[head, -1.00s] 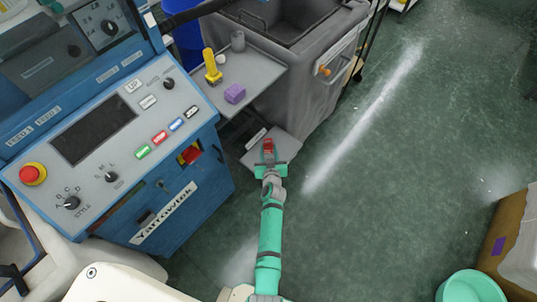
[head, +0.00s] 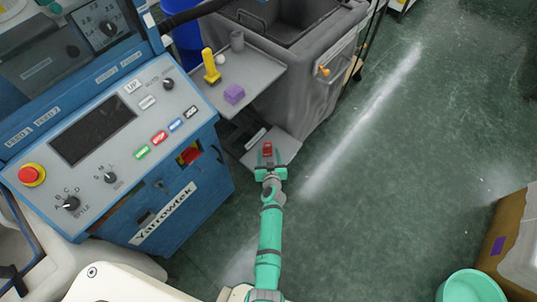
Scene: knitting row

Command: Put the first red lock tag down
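The red lock tag (head: 267,148) is a small red block over the low grey shelf (head: 287,148) beside the blue machine. My green gripper (head: 268,158) is at the near side of the tag. Its two fingers look spread, one to the left and one to the right of the tag's near end, with a gap between them. The tag seems to rest on the shelf, but its underside is hidden. A second red piece (head: 189,154) shows in an opening on the machine's front.
A grey bin (head: 315,85) stands behind. The blue machine (head: 200,130) is close on the left.

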